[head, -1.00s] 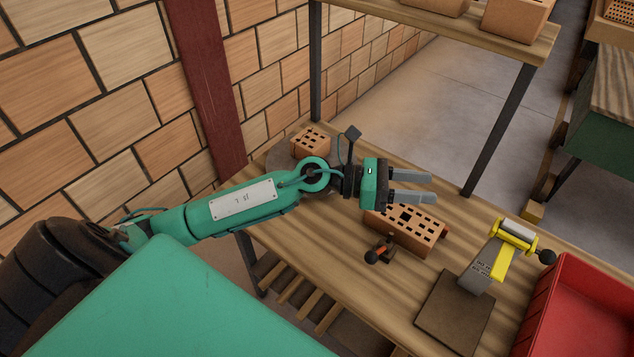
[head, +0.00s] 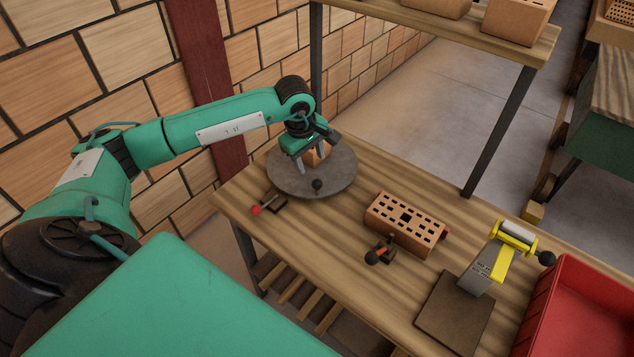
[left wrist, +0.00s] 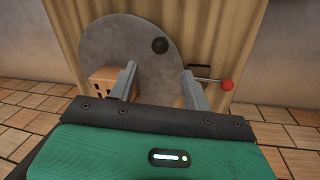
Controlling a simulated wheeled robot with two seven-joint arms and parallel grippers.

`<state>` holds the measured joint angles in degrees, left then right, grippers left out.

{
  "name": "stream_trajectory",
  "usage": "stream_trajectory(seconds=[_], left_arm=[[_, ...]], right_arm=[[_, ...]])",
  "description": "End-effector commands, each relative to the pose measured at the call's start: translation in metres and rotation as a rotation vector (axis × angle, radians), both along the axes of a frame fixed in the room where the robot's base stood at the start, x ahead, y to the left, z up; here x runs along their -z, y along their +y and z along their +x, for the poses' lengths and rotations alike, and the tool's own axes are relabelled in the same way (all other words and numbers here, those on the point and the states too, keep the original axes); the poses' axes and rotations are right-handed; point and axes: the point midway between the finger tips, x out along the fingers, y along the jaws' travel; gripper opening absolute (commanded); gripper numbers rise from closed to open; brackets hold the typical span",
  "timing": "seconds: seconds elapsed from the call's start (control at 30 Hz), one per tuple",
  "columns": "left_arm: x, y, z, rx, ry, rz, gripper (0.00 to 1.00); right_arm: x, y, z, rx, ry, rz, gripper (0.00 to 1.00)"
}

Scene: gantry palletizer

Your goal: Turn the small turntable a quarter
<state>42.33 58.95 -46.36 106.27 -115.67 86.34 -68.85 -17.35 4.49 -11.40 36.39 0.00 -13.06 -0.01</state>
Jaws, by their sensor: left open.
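The small turntable (head: 335,182) is a grey round disc at the far left corner of the wooden bench. It has a black knob (head: 317,185) near its front rim. A perforated orange brick (left wrist: 100,84) sits on it, mostly hidden behind my gripper in the head view. My left gripper (head: 313,162) is over the disc, pointing down, open, with nothing seen between its fingers. In the left wrist view (left wrist: 158,68), the brick is just left of the left finger and the knob (left wrist: 160,46) lies beyond the gap between the fingertips. I cannot tell whether a finger touches the disc or brick.
A red-tipped lever (head: 268,204) is beside the turntable. A perforated brick (head: 405,222) with a black-knobbed clamp (head: 380,250) lies mid-bench. A yellow-headed device (head: 490,260) and a red crate (head: 540,305) are at right. A shelf post (head: 500,130) rises behind.

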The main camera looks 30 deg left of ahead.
Motion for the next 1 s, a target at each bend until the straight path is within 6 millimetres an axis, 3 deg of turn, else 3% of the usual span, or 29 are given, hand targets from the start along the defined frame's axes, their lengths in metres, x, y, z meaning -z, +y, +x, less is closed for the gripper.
stream_trajectory(seconds=[0.17, 0.5, 0.7, 0.97, 1.0], left_arm=[[0.037, -0.003, 0.006, -0.001, 0.004, -0.003, 0.49], [0.097, -0.007, 0.018, -0.001, 0.002, -0.004, 0.49], [0.111, -0.007, 0.021, 0.0, 0.0, -0.004, 0.49], [0.113, -0.007, 0.021, 0.0, 0.0, -0.003, 0.49], [0.113, -0.007, 0.021, 0.0, 0.0, -0.003, 0.45]], right_arm=[[-0.008, -0.003, -0.011, -0.001, 0.016, -0.005, 0.36], [-0.022, -0.002, -0.003, -0.002, 0.002, -0.003, 0.36], [-0.023, -0.002, -0.002, -0.002, 0.002, -0.003, 0.36], [-0.023, -0.003, -0.003, -0.002, 0.002, -0.003, 0.36], [-0.023, -0.003, -0.003, -0.002, 0.002, -0.003, 0.36]])
